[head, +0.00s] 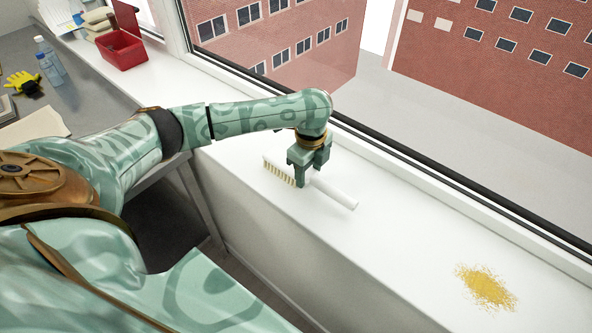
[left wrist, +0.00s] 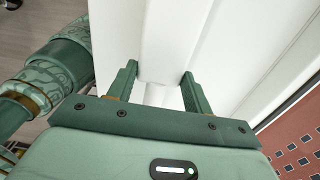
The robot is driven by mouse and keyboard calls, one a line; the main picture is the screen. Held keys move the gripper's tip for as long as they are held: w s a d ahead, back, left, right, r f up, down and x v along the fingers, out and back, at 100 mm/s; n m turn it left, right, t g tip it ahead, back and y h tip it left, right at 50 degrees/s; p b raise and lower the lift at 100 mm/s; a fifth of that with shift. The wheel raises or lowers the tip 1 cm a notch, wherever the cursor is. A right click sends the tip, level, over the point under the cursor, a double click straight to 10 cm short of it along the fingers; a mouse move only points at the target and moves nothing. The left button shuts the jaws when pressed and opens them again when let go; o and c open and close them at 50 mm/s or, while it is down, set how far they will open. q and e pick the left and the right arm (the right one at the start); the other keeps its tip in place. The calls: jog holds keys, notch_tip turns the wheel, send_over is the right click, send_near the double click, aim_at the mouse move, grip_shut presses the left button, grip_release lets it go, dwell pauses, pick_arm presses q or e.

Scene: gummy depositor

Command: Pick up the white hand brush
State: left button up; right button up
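The white hand brush (head: 335,193) lies on the white window sill, its pale bristles to the left and its handle pointing to the lower right. My left gripper (head: 307,172) is over the middle of the brush, pointing down, and hides the part where head and handle meet. In the left wrist view the fingers of my left gripper (left wrist: 160,84) stand wide apart. A narrow white piece, seemingly the brush (left wrist: 155,95), shows between them with gaps on both sides. My right gripper is in neither view.
A yellow crumb pile (head: 486,287) lies on the sill (head: 400,260) at the lower right. The window frame runs along the sill's back. A red box (head: 122,49) sits at the far left; bottles (head: 48,62) and a yellow glove (head: 22,82) are on the grey counter.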

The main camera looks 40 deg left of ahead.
aim_at(309, 174)
pick_arm(q)
jog(key=c, duration=0.4)
jog(key=shift+c, duration=0.2)
jog(key=shift+r, duration=0.5)
notch_tip(309, 174, up, 3)
jog(key=shift+w+f+p, duration=0.1)
jog(key=shift+p, duration=0.65)
jog(key=s+d+r+p, duration=0.5)
jog(key=s+d+r, duration=0.4)
jog(key=d, duration=0.1)
jog(key=shift+s+d+r, duration=0.15)
jog(key=shift+s+d, duration=0.1)
